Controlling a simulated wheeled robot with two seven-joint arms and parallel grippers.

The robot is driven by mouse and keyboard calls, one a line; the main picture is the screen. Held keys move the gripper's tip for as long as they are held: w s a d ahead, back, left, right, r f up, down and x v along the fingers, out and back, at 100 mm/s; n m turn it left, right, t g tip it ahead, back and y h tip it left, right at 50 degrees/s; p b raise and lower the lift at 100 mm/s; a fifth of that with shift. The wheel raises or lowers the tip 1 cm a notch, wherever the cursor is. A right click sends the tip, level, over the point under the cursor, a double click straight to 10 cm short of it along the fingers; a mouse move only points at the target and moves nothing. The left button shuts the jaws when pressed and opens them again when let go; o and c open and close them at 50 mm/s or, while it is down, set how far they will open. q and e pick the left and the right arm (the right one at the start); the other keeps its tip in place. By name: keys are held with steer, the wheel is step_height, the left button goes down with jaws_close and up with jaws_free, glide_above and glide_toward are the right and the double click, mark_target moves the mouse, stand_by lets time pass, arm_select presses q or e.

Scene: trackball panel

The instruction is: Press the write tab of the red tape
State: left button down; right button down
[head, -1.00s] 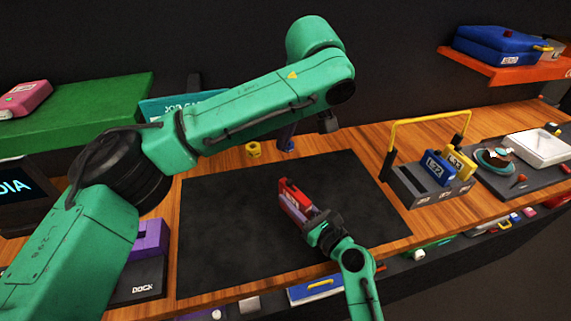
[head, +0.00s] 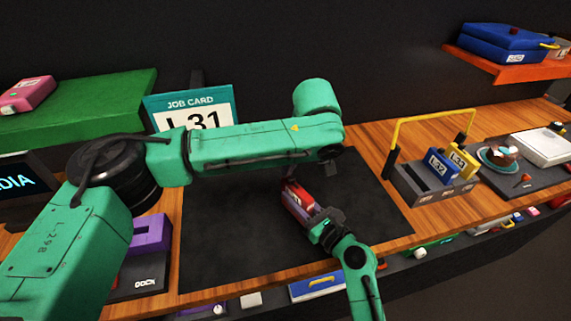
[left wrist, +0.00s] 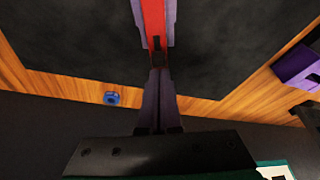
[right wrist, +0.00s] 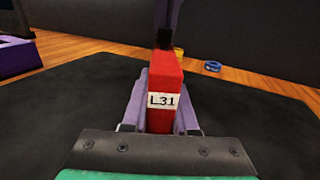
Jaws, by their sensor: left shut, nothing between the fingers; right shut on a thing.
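The red tape (head: 298,203) stands over the dark mat in the head view. My right gripper (head: 310,216) is shut on it from the near side, and its label reads L31 in the right wrist view (right wrist: 163,100). My left gripper (head: 291,178) is shut and empty, pointing down at the far end of the tape. In the left wrist view its fingertips (left wrist: 158,72) are close to a small dark spot (left wrist: 157,44) at the end of the red body. I cannot tell whether they touch it. The write tab is not clearly distinguishable.
The job card (head: 190,112) reads L31. A rack (head: 425,197) with a yellow handle holds blue and yellow tapes at right. A purple dock piece (head: 150,233) stands left of the mat (head: 235,245). A blue ring (left wrist: 112,98) lies on the wood. Much of the mat is clear.

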steer(key=shift+f, duration=0.1)
arm_select(q)
steer(key=shift+s+d, duration=0.7)
steer(key=shift+s, duration=0.1)
steer(key=shift+w+a, duration=0.1)
steer(key=w+a, duration=0.3)
step_height(320, 180, up, 10)
steer(key=f, duration=0.1)
glide_above(291, 177)
steer(key=shift+s+r, duration=0.1)
steer(key=shift+r, duration=0.15)
